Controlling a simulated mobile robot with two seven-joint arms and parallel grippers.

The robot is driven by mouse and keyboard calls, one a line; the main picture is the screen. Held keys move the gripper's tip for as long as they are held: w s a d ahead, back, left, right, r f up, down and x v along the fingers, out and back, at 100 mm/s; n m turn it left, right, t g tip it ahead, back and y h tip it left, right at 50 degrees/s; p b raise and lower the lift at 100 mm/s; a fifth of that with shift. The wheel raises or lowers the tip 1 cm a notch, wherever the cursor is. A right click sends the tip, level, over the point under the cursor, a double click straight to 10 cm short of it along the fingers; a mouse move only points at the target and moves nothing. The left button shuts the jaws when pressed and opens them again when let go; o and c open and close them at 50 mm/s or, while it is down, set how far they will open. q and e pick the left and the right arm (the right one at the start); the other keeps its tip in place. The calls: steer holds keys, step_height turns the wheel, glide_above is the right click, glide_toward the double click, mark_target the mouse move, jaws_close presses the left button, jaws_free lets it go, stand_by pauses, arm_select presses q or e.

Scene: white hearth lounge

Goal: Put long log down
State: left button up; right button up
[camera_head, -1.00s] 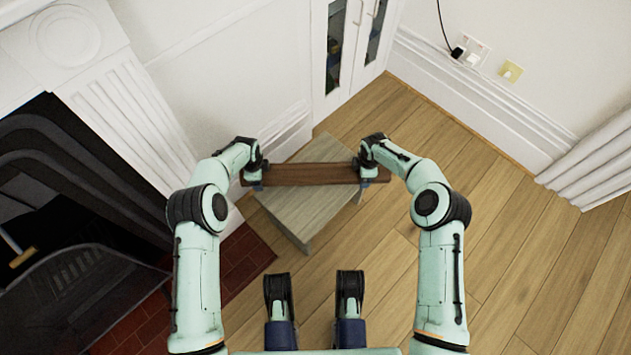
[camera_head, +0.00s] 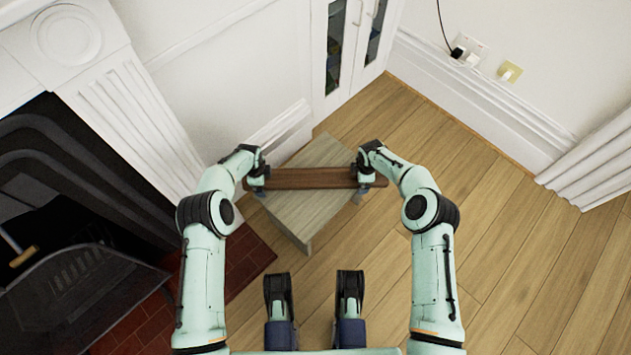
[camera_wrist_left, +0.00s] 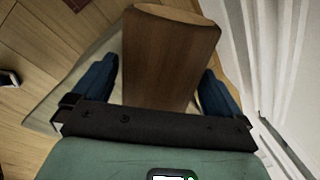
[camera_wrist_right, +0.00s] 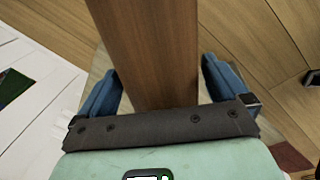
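The long log (camera_head: 312,178) is a dark brown bar lying level, left to right, across the low wooden table (camera_head: 305,222) in the head view. My left gripper (camera_head: 257,182) is at its left end and my right gripper (camera_head: 366,182) is at its right end. In the right wrist view the log (camera_wrist_right: 155,50) also runs between the fingers. I cannot tell whether the log touches the tabletop.
The fireplace (camera_head: 70,200) with its dark opening and red tiled hearth (camera_head: 235,270) is at the left. A white glass-fronted cabinet (camera_head: 345,50) and white walls stand behind the table. Open wooden floor (camera_head: 500,260) lies to the right.

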arm_select(q)
steer(key=shift+a, duration=0.1)
arm_select(e)
steer(key=shift+d, duration=0.1)
arm_select(q)
steer(key=shift+r, duration=0.25)
steer(key=r, duration=0.3)
steer(key=s+r, duration=0.1)
steer(key=r, duration=0.6)
steer(key=shift+s+r, duration=0.15)
steer(key=shift+s, duration=0.1)
steer(key=shift+s+r, duration=0.1)
steer(key=shift+r, duration=0.4)
arm_select(e)
steer(key=shift+r, duration=0.15)
steer(key=r, duration=0.4)
steer(key=s+r, duration=0.1)
steer(key=r, duration=0.6)
steer(key=shift+s+r, duration=0.3)
steer(key=shift+s, duration=0.1)
